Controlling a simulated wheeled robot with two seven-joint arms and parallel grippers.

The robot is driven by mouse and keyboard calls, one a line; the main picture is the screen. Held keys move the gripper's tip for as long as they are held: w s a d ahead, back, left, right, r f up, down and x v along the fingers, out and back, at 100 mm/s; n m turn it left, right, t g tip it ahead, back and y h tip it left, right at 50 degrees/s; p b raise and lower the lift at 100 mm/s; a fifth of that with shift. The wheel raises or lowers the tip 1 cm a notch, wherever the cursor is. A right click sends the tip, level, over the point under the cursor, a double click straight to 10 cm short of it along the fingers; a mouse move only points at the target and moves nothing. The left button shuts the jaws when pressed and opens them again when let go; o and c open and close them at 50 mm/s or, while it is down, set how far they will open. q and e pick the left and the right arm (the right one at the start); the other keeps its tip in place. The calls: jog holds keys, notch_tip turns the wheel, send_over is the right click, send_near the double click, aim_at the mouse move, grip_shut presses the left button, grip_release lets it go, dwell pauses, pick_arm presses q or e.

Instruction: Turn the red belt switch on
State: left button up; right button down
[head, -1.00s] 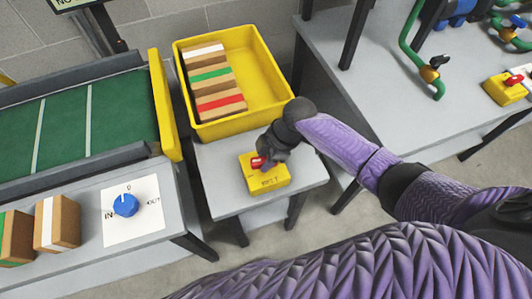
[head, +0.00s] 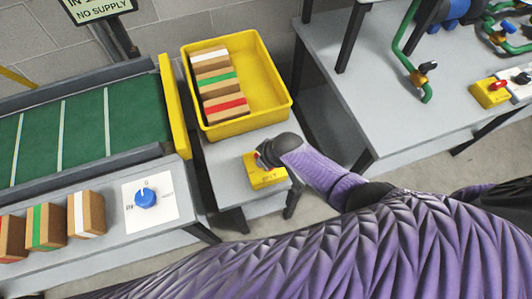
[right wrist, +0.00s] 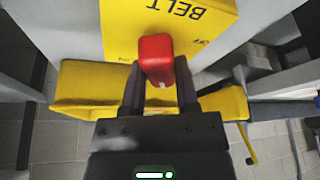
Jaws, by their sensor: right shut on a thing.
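The belt switch is a yellow box (head: 266,178) on a small grey table in the head view. In the right wrist view its yellow face (right wrist: 195,22) carries the word BELT. Its red handle (right wrist: 157,56) sticks out between the fingers of my right gripper (right wrist: 160,88), which is shut on it. In the head view my right gripper (head: 267,154) is at the far edge of the yellow box and mostly hides the handle. The handle's on or off position cannot be told. My left gripper is not in view.
A yellow bin (head: 264,85) with striped cartons stands behind the switch. The green conveyor (head: 85,128) is at the left, with a blue dial (head: 145,197) and several cartons in front. Another yellow switch box (head: 489,95) is on the right table (head: 385,125).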

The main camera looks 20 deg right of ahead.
jog(key=m+h+p, duration=0.1)
jog(key=m, duration=0.1)
jog(key=shift+a+m, duration=0.1)
jog(key=shift+m, duration=0.2)
jog(key=shift+m+t+h, duration=0.3)
jog(key=shift+m+h, duration=0.1)
jog(key=shift+m, duration=1)
jog(key=shift+c, duration=1.8)
grip_release()
